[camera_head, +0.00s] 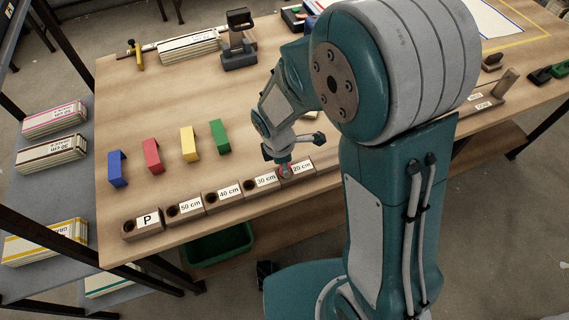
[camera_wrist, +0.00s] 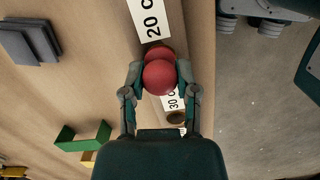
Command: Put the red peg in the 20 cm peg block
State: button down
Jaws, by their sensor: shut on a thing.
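The red peg (camera_wrist: 160,77) shows its round red head between my fingertips in the wrist view. My gripper (camera_wrist: 159,74) is shut on it. In the head view my gripper (camera_head: 284,168) is over the left end of the 20 cm peg block (camera_head: 303,169), with a bit of red between the fingers. In the wrist view the 20 cm block (camera_wrist: 150,20) lies just beyond the peg head. A darker reddish-brown round part shows right behind the head. The lower peg and the block's hole are hidden, so I cannot tell how deep the peg sits.
The 30 cm block (camera_head: 265,181), 40 cm block (camera_head: 228,192), 50 cm block (camera_head: 189,206) and P block (camera_head: 146,222) continue the row leftward along the table edge. Blue (camera_head: 117,168), red (camera_head: 152,155), yellow (camera_head: 189,144) and green (camera_head: 219,136) brackets stand behind them.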

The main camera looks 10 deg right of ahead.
jog(key=shift+c, duration=1.8)
grip_release()
jog(key=shift+f, duration=0.1)
notch_tip(320, 180, up, 12)
jog(key=a, duration=0.2)
jog(key=s+d+r+m+t+y, duration=0.1)
jog(key=s+d+r+m+t, duration=0.4)
jog(key=s+d+r+m, duration=0.7)
jog(key=shift+s+d+r+m, duration=0.15)
jog(key=shift+s+d+m, duration=0.25)
jog(key=shift+m, duration=3.1)
jog(key=shift+w, duration=0.1)
